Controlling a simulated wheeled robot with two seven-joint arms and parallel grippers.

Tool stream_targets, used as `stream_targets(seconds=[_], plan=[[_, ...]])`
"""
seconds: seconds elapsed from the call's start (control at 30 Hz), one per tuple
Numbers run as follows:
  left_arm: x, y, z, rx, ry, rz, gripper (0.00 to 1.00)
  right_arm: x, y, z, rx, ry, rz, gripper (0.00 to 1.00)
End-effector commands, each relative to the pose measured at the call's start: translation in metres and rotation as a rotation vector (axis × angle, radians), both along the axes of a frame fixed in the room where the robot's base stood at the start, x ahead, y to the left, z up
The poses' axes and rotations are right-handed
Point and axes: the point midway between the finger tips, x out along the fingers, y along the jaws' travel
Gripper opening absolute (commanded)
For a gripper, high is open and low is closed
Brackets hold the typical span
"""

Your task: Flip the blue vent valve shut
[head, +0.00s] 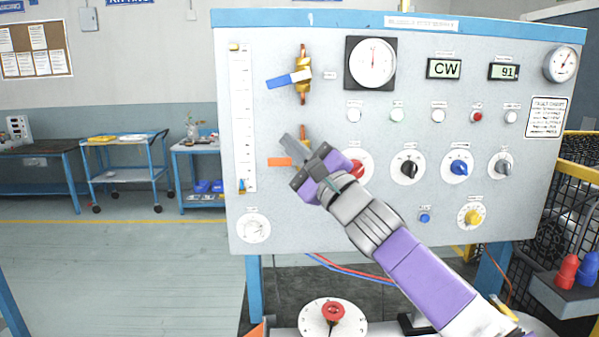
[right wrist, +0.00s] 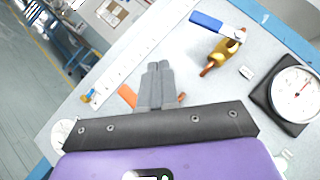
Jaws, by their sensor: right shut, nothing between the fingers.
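The blue vent valve's handle (head: 288,80) sticks out to the left of its brass body (head: 304,68) on a vertical copper pipe, high on the panel's left side. The handle lies nearly crosswise to the pipe, its free left end slightly lower. In the right wrist view the blue handle (right wrist: 217,24) and brass body (right wrist: 232,44) are at upper right, clear of the fingers. My right gripper (head: 294,143) is shut and empty, below the blue valve and in front of the orange-handled valve, whose body it partly hides. Its fingertips also show in the right wrist view (right wrist: 158,66).
The orange handle (head: 279,161) pokes out beside my right gripper. A tall white scale (head: 241,125) stands left of the valves. A dial gauge (head: 371,62) is to the right. Knobs, including a red one, sit behind and right of my arm.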

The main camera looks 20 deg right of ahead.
Motion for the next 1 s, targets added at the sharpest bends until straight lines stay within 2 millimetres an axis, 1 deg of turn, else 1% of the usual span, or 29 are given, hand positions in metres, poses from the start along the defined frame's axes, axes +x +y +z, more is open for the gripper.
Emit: stream_targets(seconds=[0.03,0.2,0.4,1.0], plan=[[0.000,0.000,0.000,0.000,0.000,0.000,0.00,-0.007,0.001,-0.006,0.000,0.002,0.001,0.00],[0.000,0.000,-0.001,0.000,0.000,0.000,0.00,-0.022,0.002,-0.020,0.000,0.001,0.000,0.00],[0.000,0.000,-0.001,0.000,0.000,0.000,0.00,-0.032,0.003,-0.030,0.000,0.000,0.000,0.00],[0.000,0.000,0.000,0.000,0.000,0.000,0.00,-0.034,0.003,-0.031,0.000,0.000,0.000,0.00]])
